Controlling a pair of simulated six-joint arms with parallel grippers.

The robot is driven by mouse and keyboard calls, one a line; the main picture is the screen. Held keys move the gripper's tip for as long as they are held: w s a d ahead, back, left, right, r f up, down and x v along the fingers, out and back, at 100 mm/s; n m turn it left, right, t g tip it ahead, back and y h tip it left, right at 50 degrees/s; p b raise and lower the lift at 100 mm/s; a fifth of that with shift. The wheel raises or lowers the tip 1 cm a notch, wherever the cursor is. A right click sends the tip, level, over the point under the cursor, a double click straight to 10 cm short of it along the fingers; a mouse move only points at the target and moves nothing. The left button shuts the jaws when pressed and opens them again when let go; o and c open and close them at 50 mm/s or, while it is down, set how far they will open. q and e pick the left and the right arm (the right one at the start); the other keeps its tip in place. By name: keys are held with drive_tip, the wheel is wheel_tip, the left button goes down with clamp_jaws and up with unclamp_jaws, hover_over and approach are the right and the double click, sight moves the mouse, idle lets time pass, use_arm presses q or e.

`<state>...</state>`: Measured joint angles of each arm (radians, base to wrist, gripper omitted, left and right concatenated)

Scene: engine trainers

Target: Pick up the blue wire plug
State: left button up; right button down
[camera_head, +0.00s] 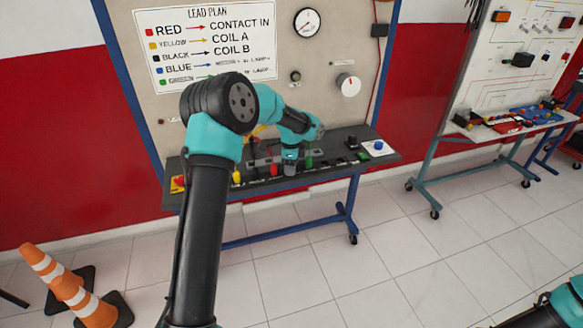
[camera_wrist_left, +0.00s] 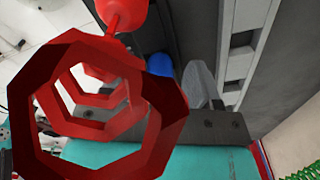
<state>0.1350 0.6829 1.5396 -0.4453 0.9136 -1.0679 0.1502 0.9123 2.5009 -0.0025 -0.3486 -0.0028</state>
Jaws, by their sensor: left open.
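The blue wire plug (camera_wrist_left: 159,66) shows in the left wrist view as a small rounded blue shape, partly hidden behind a red plug (camera_wrist_left: 110,110) close to the camera. In the head view I cannot make the blue plug out; my left gripper (camera_head: 290,168) covers that part of the bench. This gripper points down over the dark bench, between the red plug and a green plug (camera_head: 308,161). It is open. A grey finger (camera_wrist_left: 202,86) shows close beside the blue plug; I cannot tell if they touch.
A yellow plug (camera_head: 236,177) stands on the dark bench (camera_head: 340,161). A blue knob on a white plate (camera_head: 379,146) is at the bench's right end. The lead plan panel (camera_head: 245,88) rises behind. Traffic cones (camera_head: 68,286) stand at lower left.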

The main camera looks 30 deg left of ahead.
use_arm(q)
drive_tip(key=shift+c, duration=0.2)
drive_tip(key=c, duration=1)
drive_tip(key=shift+o, duration=0.2)
drive_tip(key=shift+r, duration=0.1)
drive_tip(key=shift+r, duration=0.45)
wheel_tip(320, 180, up, 3)
drive_tip(key=shift+f, duration=0.2)
drive_tip(key=s+d+r, duration=0.1)
drive_tip(key=s+d, duration=0.7)
drive_tip(key=s, duration=0.5)
drive_tip(key=shift+s+d+r, duration=0.15)
drive_tip(key=shift+s+d, duration=0.05)
drive_tip(key=shift+s, duration=0.15)
